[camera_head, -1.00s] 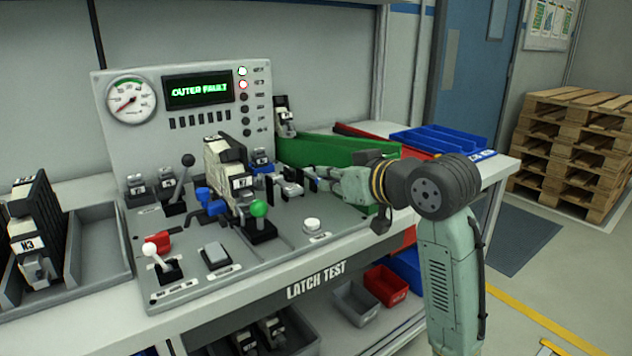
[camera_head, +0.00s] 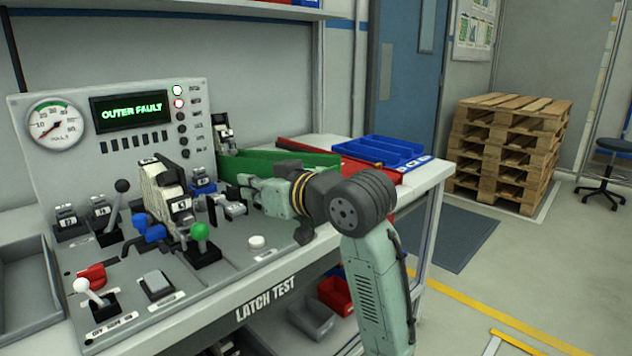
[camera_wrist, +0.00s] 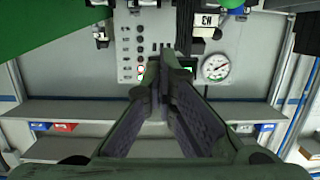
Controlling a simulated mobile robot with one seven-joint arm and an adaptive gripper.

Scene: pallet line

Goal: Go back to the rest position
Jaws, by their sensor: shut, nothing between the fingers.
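My gripper (camera_head: 228,207) is over the latch test bench, to the right of the cream-and-black unit (camera_head: 165,195) held in the fixture. In the wrist view its two fingers (camera_wrist: 168,72) come together at their tips with nothing held between them. Whether the fingertips touch the fixture parts behind them cannot be told from the head view. The upright panel (camera_head: 200,150) has a display (camera_head: 130,110) reading OUTER FAULT, a lit white lamp and a lit red lamp. The gauge (camera_head: 55,122) beside it also shows in the wrist view (camera_wrist: 216,67).
A green-knobbed lever (camera_head: 200,232), a white-knobbed lever (camera_head: 82,286) and a black-knobbed lever (camera_head: 121,187) stand up from the bench. A green bin (camera_head: 265,165) and a blue tray (camera_head: 385,150) lie behind my arm. Stacked pallets (camera_head: 505,150) stand beyond open floor at right.

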